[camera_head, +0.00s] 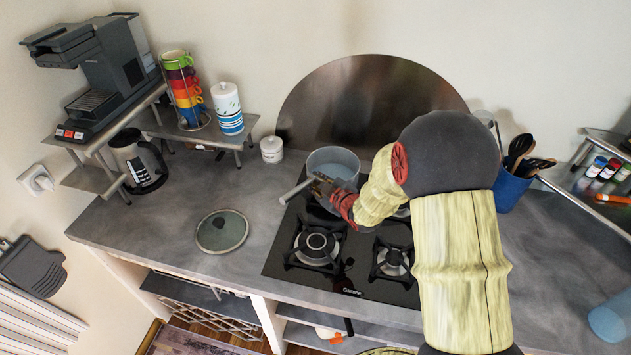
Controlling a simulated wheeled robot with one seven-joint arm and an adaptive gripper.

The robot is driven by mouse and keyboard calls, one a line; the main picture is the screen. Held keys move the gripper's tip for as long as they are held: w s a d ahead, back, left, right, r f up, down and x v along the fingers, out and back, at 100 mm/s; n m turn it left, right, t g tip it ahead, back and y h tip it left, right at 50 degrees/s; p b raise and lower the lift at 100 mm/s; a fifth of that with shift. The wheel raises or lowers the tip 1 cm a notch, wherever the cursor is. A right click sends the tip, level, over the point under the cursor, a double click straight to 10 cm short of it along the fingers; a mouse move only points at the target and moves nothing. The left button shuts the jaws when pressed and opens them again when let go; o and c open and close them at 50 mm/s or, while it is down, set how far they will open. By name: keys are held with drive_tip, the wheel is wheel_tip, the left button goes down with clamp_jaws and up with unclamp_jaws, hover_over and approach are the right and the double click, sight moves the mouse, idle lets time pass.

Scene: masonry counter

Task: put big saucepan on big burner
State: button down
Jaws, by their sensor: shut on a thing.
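A grey saucepan (343,156), open on top, is at the back left of the black hob (345,275). Its handle (297,190) points to the left and toward the front. My gripper (319,184) is shut on the saucepan where the handle meets the pot. Whether the pot's base touches the hob is hidden. The front left burner (317,243) is large and bare. The front right burner (393,262) is also bare. The back right burner is mostly hidden by my arm, and the back left one by the saucepan.
A glass lid (222,232) lies on the counter left of the hob. A white jar (271,149) stands behind it, and a blue utensil holder (511,188) stands to the right. A steel splashback (362,98) rises behind the hob. The left counter has free room.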

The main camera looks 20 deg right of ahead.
drive_tip(key=shift+w+f+b, duration=0.1)
drive_tip(key=shift+f+b, duration=0.15)
drive_tip(key=shift+b, duration=0.25)
idle(0.6)
drive_tip(key=c, duration=1.5)
unclamp_jaws()
drive_tip(key=shift+f, duration=0.1)
drive_tip(key=shift+c, duration=0.2)
